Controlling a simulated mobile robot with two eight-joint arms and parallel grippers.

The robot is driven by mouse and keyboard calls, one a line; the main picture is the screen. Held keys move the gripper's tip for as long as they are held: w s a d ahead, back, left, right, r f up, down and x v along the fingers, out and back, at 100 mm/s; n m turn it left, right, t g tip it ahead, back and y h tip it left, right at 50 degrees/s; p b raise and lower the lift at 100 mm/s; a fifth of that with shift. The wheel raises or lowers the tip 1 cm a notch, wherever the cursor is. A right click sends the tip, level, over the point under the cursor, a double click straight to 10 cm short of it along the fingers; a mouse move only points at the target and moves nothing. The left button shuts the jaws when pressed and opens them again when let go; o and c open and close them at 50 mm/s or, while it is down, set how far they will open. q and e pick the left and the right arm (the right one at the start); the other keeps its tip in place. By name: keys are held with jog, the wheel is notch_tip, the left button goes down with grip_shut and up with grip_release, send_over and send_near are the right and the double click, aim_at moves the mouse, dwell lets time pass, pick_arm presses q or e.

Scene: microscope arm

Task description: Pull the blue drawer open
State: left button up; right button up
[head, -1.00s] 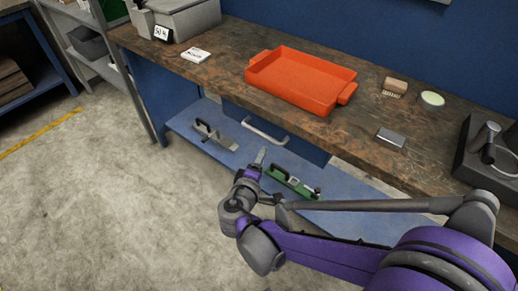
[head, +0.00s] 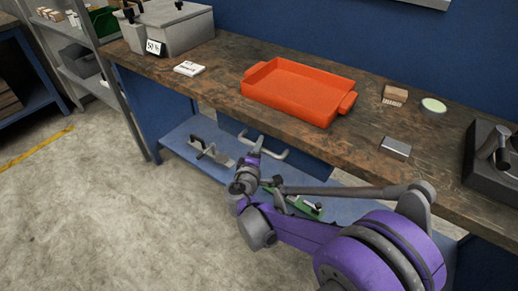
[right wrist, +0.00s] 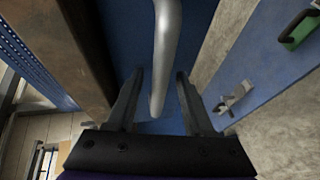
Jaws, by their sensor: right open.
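The blue drawer (head: 232,127) hangs under the wooden workbench top and shows only in part in the head view. Its grey bar handle (head: 275,152) sticks out from the front. In the right wrist view the handle (right wrist: 166,50) runs down between the two fingers, with the blue drawer front (right wrist: 125,40) behind it. My right gripper (head: 257,145) is at the handle, beside its left part in the head view. Its fingers (right wrist: 157,95) are open, one on each side of the bar, with gaps showing. My left gripper is not in view.
An orange tray (head: 300,92) sits on the workbench (head: 215,85). A grey box (head: 175,28), a small metal block (head: 395,148) and a round tin (head: 433,105) are also on it. The blue lower shelf (head: 180,140) holds a grey clamp (head: 210,152) and a green tool (head: 305,207).

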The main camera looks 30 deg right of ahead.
grip_shut()
dwell(1.4)
